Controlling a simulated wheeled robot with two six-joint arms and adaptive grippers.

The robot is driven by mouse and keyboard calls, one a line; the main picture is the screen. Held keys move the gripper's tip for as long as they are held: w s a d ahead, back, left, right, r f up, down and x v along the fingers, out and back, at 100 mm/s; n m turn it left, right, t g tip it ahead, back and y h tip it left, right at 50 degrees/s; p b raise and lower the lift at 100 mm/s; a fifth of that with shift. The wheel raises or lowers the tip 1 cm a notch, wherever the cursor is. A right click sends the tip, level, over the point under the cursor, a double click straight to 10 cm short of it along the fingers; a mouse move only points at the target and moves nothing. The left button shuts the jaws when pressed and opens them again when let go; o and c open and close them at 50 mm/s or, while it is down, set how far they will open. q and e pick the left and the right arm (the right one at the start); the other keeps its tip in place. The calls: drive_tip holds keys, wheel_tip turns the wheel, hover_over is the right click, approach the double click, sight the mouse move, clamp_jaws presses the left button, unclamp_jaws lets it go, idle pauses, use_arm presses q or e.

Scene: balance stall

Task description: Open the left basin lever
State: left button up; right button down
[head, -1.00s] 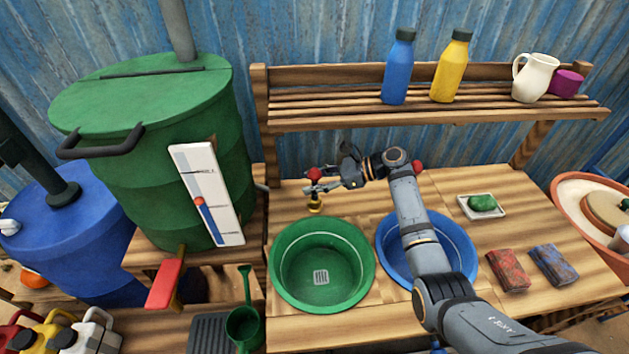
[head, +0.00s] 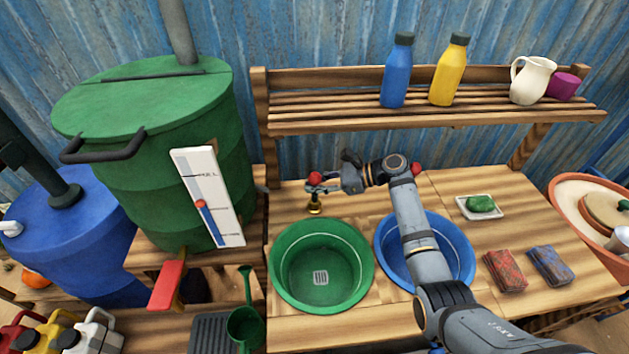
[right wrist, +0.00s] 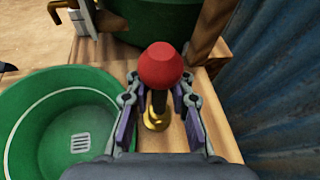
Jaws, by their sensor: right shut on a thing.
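The green left basin (head: 320,303) is set in the wooden counter and looks empty. Behind its rim stands its lever, with a red knob (head: 314,178) on a dark stem and a brass base (head: 314,209). My right gripper (head: 318,189) is shut on the lever's stem just under the knob. In the right wrist view the red knob (right wrist: 160,65) sits between the fingers (right wrist: 159,100), with the brass base (right wrist: 156,121) below. The fingers hide part of the stem. My left gripper is out of view.
A blue basin (head: 462,258) lies under my right arm, with another red knob (head: 416,169) behind it. A shelf (head: 350,113) with bottles and a jug runs above. A green drum (head: 130,165) stands left. Soap (head: 481,203) and cloths (head: 506,271) lie right.

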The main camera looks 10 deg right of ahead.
sight(316, 199)
drive_tip(key=shift+s+r+n+t+p, duration=0.3)
drive_tip(key=shift+s+n+t+p, duration=0.15)
drive_tip(key=shift+p, duration=0.25)
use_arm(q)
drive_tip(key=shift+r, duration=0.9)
use_arm(e)
drive_tip(key=shift+s+f+n+t+y, duration=0.3)
drive_tip(key=shift+s+f+n+t, duration=0.2)
drive_tip(key=shift+s+n, duration=0.3)
drive_tip(key=shift+s+f+n+t+y, duration=0.35)
drive_tip(key=shift+s+n+t, duration=0.1)
drive_tip(key=shift+s+n, duration=0.35)
drive_tip(key=c, duration=1.2)
unclamp_jaws()
drive_tip(key=shift+s, duration=0.1)
drive_tip(key=shift+o, duration=0.2)
drive_tip(key=shift+f, duration=0.1)
drive_tip(key=v, duration=1.2)
